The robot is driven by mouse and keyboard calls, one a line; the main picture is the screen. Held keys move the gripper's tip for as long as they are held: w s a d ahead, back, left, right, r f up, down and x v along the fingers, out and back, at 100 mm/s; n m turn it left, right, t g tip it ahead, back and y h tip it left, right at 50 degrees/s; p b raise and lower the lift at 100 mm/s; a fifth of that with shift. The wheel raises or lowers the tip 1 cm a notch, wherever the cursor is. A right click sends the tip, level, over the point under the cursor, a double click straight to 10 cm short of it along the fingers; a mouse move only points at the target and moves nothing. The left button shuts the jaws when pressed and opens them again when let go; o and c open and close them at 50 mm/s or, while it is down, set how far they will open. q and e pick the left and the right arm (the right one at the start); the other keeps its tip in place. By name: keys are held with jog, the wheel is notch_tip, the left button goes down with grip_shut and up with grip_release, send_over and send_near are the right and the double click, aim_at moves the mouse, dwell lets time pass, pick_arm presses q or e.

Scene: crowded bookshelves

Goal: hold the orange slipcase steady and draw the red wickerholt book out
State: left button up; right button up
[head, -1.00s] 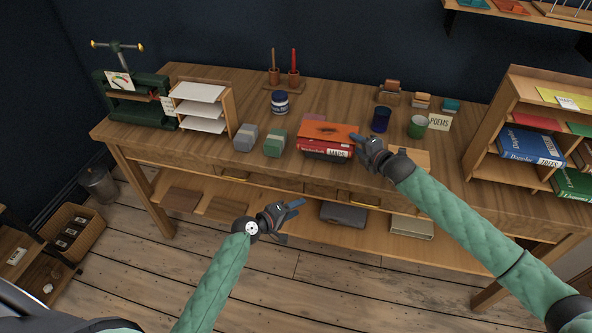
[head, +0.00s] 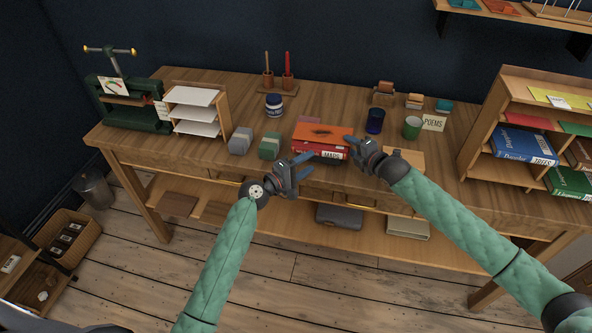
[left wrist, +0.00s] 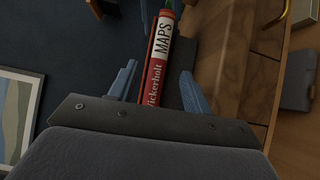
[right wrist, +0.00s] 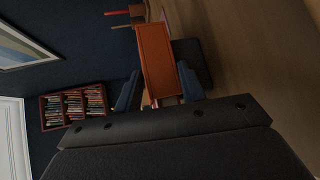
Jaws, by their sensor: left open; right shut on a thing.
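My left gripper (head: 309,168) is open just in front of the spine. In the left wrist view the red spine (left wrist: 155,75) lies in line with the gap between the open fingers, apparently without contact.
Grey and green blocks (head: 269,145) stand left of the slipcase. A blue cup (head: 375,121) and green cup (head: 412,127) stand behind my right gripper. A paper rack (head: 195,112) is at left and a bookshelf (head: 468,135) at right. The space before the bench is open.

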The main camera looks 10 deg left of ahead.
aim_at(322, 155)
pick_arm(q)
jog(key=shift+x, duration=3.2)
jog(key=shift+s, duration=0.1)
grip_shut()
